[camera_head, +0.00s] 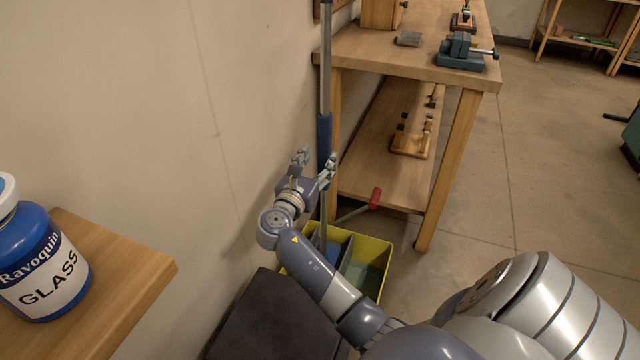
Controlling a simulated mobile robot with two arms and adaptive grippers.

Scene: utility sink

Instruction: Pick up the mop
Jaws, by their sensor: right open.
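The mop's upright handle (325,60) is a grey metal pole with a blue grip section (324,135). It stands near the wall beside the wooden workbench, with its lower end running down to a yellow bucket. I see no mop head clearly. My right gripper (316,161) is open at the lower end of the blue section, fingers pointing up and away. The pole appears between the two fingertips in the picture. I cannot tell whether they touch it. My left gripper is out of view.
The yellow bucket (377,246) has compartments and stands below my right gripper. A dark box (275,325) is in front of it. The workbench (400,68) with a vise (461,53) is right of the pole. A blue jar (45,265) stands on a wooden surface (120,280) at left.

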